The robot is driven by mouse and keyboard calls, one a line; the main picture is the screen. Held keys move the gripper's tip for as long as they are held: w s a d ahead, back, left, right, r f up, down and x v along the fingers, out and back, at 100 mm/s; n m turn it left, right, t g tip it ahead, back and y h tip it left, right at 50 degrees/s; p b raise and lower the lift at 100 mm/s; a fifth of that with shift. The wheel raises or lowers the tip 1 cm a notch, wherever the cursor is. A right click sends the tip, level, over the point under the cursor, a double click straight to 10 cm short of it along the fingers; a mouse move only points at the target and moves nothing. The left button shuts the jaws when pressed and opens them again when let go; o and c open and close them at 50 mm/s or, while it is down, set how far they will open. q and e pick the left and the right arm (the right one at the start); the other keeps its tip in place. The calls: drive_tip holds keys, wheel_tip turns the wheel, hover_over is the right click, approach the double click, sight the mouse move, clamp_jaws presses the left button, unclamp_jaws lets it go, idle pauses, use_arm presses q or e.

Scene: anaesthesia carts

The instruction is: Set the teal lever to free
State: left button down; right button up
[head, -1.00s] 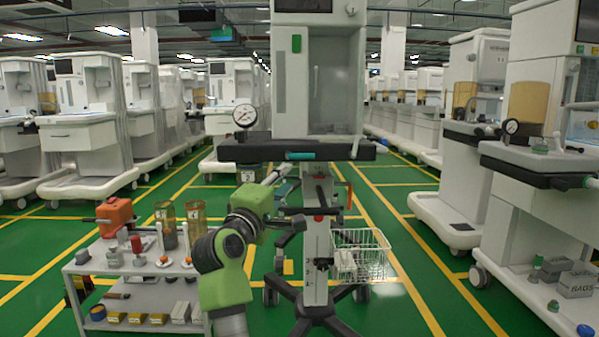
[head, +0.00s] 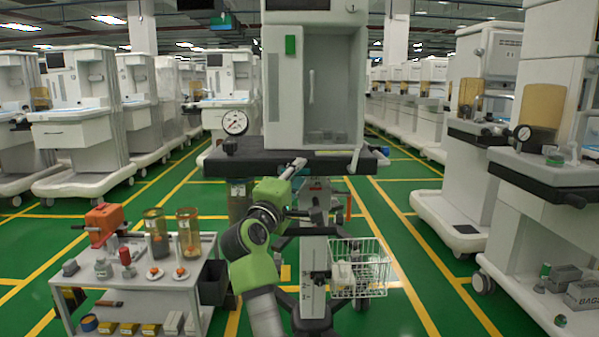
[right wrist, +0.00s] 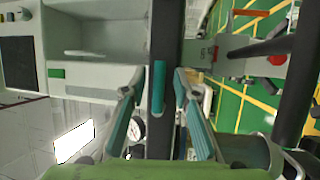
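The teal lever (right wrist: 158,87) lies along the dark front bar (right wrist: 164,30) of the cart in the right wrist view. My right gripper (right wrist: 158,88) is open, with one finger on each side of the lever and a gap between. I cannot tell whether a fingertip touches the bar. In the head view my right gripper (head: 295,168) is at the front edge of the cart's dark tray (head: 250,160) and hides the lever. My left gripper is not in view.
A round gauge (head: 235,122) stands at the tray's left end. A wire basket (head: 358,272) hangs low on the right of the cart's column. A small white trolley (head: 150,290) with canisters and boxes stands at the left. More carts line both sides.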

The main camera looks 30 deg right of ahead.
clamp_jaws()
